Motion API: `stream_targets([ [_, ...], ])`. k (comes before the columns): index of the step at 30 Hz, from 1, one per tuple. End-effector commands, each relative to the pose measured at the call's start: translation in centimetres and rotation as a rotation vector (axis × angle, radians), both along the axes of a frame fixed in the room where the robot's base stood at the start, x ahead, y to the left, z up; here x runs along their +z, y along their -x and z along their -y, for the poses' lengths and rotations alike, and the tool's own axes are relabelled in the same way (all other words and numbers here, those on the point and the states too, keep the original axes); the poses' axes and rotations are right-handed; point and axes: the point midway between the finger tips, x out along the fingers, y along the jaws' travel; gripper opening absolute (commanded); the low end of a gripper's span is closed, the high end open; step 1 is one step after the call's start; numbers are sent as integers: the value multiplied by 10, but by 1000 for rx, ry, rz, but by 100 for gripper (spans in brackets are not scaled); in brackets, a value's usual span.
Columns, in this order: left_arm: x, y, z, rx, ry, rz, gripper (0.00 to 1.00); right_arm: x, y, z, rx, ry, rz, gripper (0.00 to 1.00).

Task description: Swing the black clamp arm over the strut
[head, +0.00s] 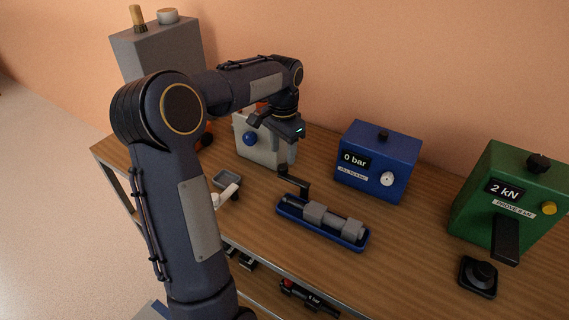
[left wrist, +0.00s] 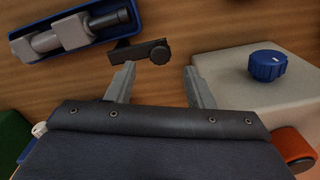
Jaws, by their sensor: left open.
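The grey strut (head: 318,213) lies in a long blue tray (head: 361,245) on the bench; it also shows at the upper left of the left wrist view (left wrist: 70,33). The black clamp arm (head: 295,182) stands at the tray's back edge near its left end, pointing away from the strut, not across it. In the left wrist view the clamp arm (left wrist: 138,51) with its round knob lies just beyond the fingertips. My left gripper (head: 282,155) is open and empty, pointing down above and behind the clamp arm, apart from it. My right gripper is not in view.
A pale box with a blue knob (head: 250,139) stands close beside my left gripper. A blue 0 bar box (head: 377,162) is behind the tray, and a green 2 kN press (head: 508,200) is at right. Bare wood lies between the tray and the press.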

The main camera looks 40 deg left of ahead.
Motion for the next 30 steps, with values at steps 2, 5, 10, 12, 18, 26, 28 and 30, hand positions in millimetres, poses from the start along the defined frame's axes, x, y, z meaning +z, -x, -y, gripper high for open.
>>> stream_targets([
  [2, -15, 1, 0, 1, 1, -4, 48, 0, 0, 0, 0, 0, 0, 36],
  [5, -31, 1, 0, 2, 2, -4, 48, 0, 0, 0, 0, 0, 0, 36],
  [10, -49, 1, 0, 1, 2, -1, 48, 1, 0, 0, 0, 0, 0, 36],
  [12, -53, 1, 0, 1, 1, 0, 48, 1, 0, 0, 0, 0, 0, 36],
  [18, -55, 1, 0, 1, 1, 1, 48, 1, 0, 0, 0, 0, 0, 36],
  [26, -55, 0, 0, 2, 1, 1, 26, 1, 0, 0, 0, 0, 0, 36],
  [28, -55, 0, 0, 2, 1, 1, 16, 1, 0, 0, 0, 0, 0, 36],
  [30, -55, 0, 0, 2, 1, 1, 7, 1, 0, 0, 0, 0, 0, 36],
])
